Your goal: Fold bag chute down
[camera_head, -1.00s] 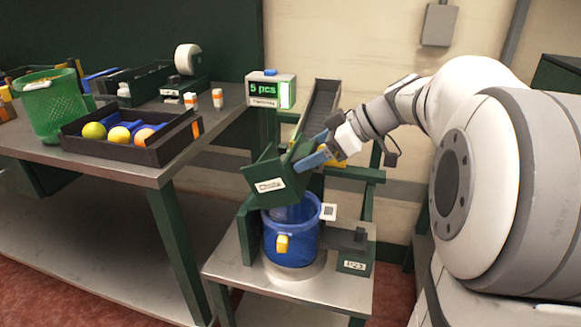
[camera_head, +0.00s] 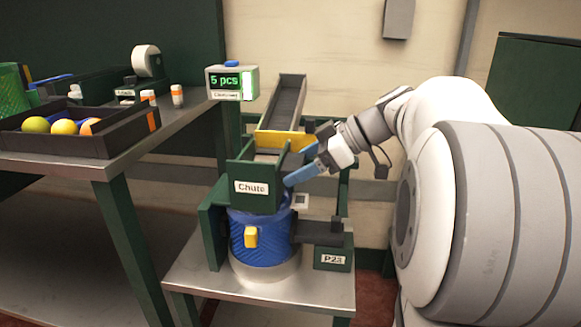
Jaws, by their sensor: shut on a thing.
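The green bag chute (camera_head: 258,192), labelled "Chute", sits upright and level over the mouth of the blue bag or bucket (camera_head: 262,240). The blue container stands on a round pale base and has a yellow clip on its front. My gripper (camera_head: 296,178) reaches in from the right, its blue fingers shut on the chute's right side. The exact contact is partly hidden behind the chute wall.
A sloped conveyor (camera_head: 286,103) with a yellow edge lies behind the chute. A counter display (camera_head: 232,82) reads "5 pcs". A black tray (camera_head: 92,144) with several fruits is on the left table (camera_head: 190,128). A small metal stand (camera_head: 200,268) carries the blue container.

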